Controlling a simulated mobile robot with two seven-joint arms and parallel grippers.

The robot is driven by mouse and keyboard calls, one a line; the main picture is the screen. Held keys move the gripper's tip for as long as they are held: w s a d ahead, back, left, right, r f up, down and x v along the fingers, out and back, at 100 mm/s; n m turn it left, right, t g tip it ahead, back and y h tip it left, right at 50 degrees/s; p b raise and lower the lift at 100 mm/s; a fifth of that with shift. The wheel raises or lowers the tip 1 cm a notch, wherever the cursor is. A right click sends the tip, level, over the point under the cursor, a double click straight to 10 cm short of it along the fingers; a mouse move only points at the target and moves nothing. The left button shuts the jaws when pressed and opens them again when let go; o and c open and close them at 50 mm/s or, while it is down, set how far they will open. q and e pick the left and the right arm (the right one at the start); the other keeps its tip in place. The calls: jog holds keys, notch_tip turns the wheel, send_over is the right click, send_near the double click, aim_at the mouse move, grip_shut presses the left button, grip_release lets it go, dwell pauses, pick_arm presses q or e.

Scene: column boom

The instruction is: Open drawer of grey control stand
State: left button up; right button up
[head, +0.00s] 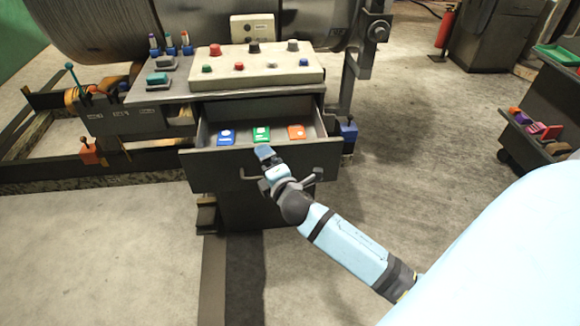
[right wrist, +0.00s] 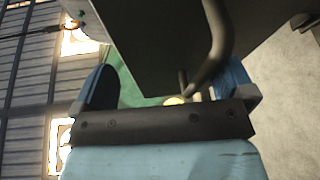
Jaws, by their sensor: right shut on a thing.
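The grey control stand (head: 265,205) stands in the middle of the head view. Its drawer (head: 310,153) is pulled out, and its inside shows. Blue, green and orange cards (head: 262,134) lie on the drawer's floor. The dark bar handle (head: 250,177) runs along the drawer front and is partly hidden by my right gripper (head: 267,168). In the right wrist view the handle (right wrist: 218,45) passes between the blue fingers of my right gripper (right wrist: 168,88), which is shut on it. My left gripper is out of both views.
A control panel (head: 258,78) with several coloured buttons sits on top of the stand. A dark cart (head: 545,115) with coloured items stands at the right. The floor (head: 420,170) between stand and cart is clear.

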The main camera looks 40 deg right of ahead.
jog(key=shift+s+d+r, duration=0.1)
jog(key=shift+s+r, duration=0.4)
jog(key=shift+s, duration=0.05)
jog(key=shift+s+a+f, duration=0.15)
jog(key=shift+s+f, duration=0.05)
jog(key=shift+s, duration=0.4)
jog(key=shift+s+a+f, duration=0.1)
jog(key=shift+s+f, duration=0.05)
jog(key=shift+s, duration=0.45)
jog(key=c, duration=0.3)
jog(key=shift+v, duration=1.15)
jog(key=c, duration=0.5)
jog(key=s, duration=0.2)
jog(key=s+f+b, duration=0.1)
jog(key=s, duration=0.1)
jog(key=s+a, duration=0.1)
jog(key=s, duration=0.1)
jog(key=shift+f+b, duration=0.35)
jog(key=shift+f, duration=0.05)
